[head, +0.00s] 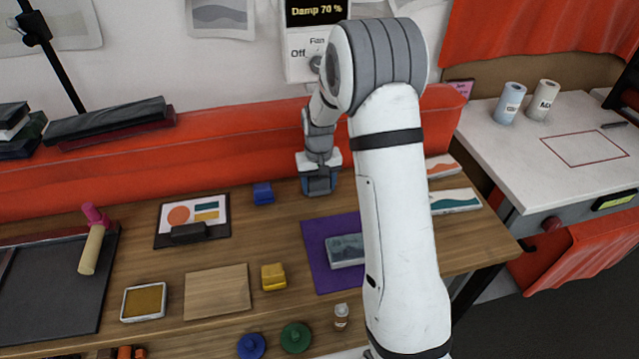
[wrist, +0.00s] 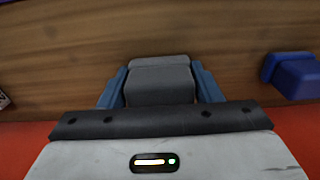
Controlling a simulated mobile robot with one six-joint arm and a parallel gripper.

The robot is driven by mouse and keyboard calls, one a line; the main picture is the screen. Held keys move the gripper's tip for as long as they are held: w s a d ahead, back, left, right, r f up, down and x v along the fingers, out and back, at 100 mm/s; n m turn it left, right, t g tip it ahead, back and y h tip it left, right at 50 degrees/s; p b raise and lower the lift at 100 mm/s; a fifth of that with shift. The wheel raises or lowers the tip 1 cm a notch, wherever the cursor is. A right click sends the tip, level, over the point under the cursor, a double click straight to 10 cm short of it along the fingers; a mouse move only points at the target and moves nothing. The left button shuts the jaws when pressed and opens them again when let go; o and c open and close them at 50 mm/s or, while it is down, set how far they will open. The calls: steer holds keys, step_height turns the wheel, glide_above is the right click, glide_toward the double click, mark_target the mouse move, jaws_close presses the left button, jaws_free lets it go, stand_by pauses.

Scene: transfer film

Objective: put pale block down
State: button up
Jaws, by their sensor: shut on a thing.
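My gripper (head: 319,188) is near the back edge of the wooden table, pointing down, in front of the red cloth. In the head view the gripper mostly hides this block. I cannot tell whether its underside touches the table. A purple mat (head: 318,268) lies nearer the front, partly behind my arm, with a grey-blue picture block (head: 346,251) on it.
A blue block (head: 263,193) stands left of my gripper, and shows at the right of the wrist view (wrist: 294,76). A picture card (head: 208,212) lies further left. A yellow block (head: 273,277) and wooden board (head: 217,292) lie forward.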

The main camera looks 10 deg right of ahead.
steer(key=o, duration=1.1)
steer(key=shift+f, duration=0.1)
step_height(320, 180, up, 12)
steer(key=shift+r, duration=0.1)
steer(key=s+r+t, duration=0.1)
steer(key=s+r, duration=0.6)
steer(key=s, duration=0.5)
steer(key=s+t, duration=0.1)
steer(key=s, duration=1.5)
steer(key=shift+s+f+t, duration=0.2)
steer(key=shift+f+t, duration=0.05)
steer(key=shift+t, duration=0.15)
steer(key=shift+d, duration=0.1)
